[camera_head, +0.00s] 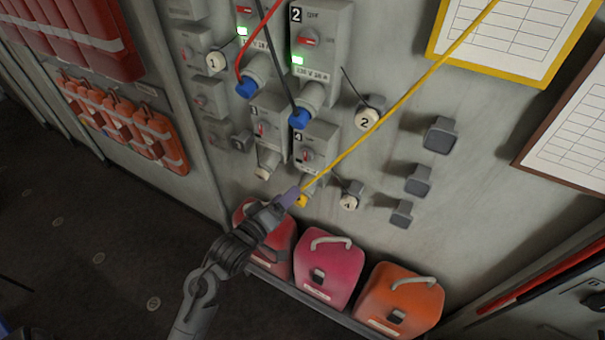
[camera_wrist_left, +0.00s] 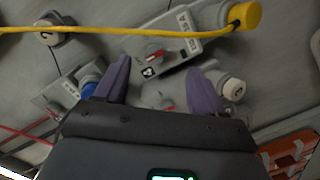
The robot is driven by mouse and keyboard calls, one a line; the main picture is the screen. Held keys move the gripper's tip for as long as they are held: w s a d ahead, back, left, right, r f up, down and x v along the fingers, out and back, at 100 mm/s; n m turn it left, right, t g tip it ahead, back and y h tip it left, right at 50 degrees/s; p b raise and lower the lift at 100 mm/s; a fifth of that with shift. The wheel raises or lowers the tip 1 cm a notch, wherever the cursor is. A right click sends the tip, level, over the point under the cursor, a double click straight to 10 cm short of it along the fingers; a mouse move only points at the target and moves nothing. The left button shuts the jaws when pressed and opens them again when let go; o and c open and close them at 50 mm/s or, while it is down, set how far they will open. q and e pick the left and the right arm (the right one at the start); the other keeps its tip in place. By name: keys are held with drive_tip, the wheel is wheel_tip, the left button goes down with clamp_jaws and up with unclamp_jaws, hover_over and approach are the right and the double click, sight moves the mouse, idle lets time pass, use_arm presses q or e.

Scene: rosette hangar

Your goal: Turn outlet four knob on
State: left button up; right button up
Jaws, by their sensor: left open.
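Outlet four (camera_head: 319,137) is a grey box on the wall with a red-and-white knob (camera_head: 308,155). A yellow plug (camera_head: 302,201) sits at its lower end. My left gripper (camera_head: 291,194) is just below the box, beside the plug, with its fingers pointing up towards the outlet. In the left wrist view, the open, empty fingers (camera_wrist_left: 159,68) stand on either side of the knob (camera_wrist_left: 154,55) and the number 4 label. I cannot tell how far the fingertips are from the knob; no contact shows. My right gripper is not in view.
A taut yellow cable (camera_head: 400,100) runs from the plug to the upper right. Outlet two (camera_head: 318,40), with a lit green light and blue plug (camera_head: 299,119), is above. Outlet three (camera_head: 268,125) is on the left. Red, pink (camera_head: 330,268) and orange (camera_head: 402,298) cases stand below.

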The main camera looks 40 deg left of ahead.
sight(305, 156)
use_arm(q)
drive_tip(key=shift+n+t+y, duration=0.5)
drive_tip(key=shift+n+y, duration=0.2)
drive_tip(key=w+a, duration=0.1)
drive_tip(key=w, duration=0.3)
drive_tip(key=w+a+r, duration=0.1)
drive_tip(key=w, duration=0.3)
drive_tip(key=w+a, duration=0.2)
drive_tip(key=w, duration=0.2)
drive_tip(key=shift+w+r, duration=0.1)
drive_tip(key=shift+r, duration=0.05)
drive_tip(key=shift+w+a, duration=0.1)
drive_tip(key=shift+w, duration=0.45)
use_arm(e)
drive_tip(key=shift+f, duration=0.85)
use_arm(q)
drive_tip(key=c, duration=1.1)
drive_tip(key=shift+o, duration=0.2)
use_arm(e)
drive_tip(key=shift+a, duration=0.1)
